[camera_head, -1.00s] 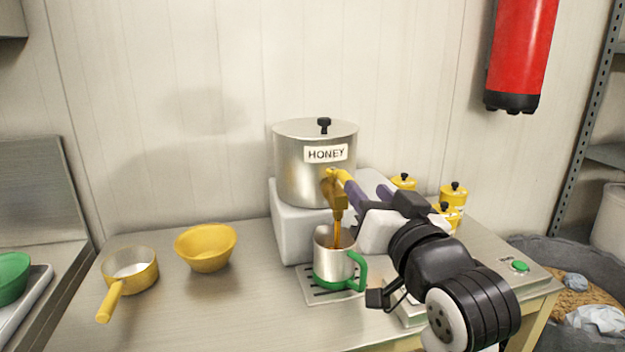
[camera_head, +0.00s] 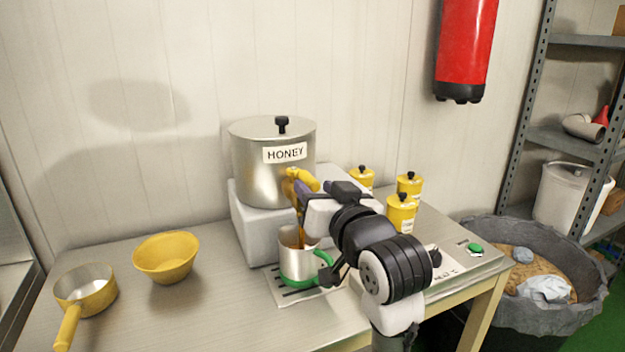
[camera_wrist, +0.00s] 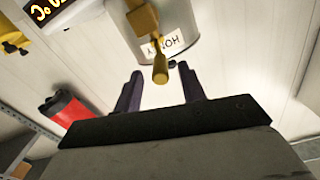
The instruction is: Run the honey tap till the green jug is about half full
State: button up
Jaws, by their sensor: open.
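The steel honey kettle (camera_head: 256,172), labelled HONEY, stands on a white block. Its yellow tap lever (camera_head: 305,179) sticks out at the front. A thin amber stream (camera_head: 300,225) falls from the tap into the steel jug (camera_head: 292,263) with green base and handle. Some amber shows inside its mouth, but the fill level is unclear. My gripper (camera_head: 303,189) is at the tap, partly hiding it. In the wrist view, my purple fingers (camera_wrist: 160,88) stand apart with the yellow lever (camera_wrist: 160,68) in the gap between them, no grip visible.
The jug stands on a slotted drip tray (camera_head: 283,291). A yellow bowl (camera_head: 166,262) and yellow-handled pan (camera_head: 86,287) are to the left. Several yellow canisters (camera_head: 401,214) stand behind my arm. A green button (camera_head: 475,248) is at the right edge, beside a grey bin (camera_head: 540,318).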

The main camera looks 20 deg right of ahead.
aim_at(302, 175)
jog(key=shift+w, duration=1.25)
grip_shut()
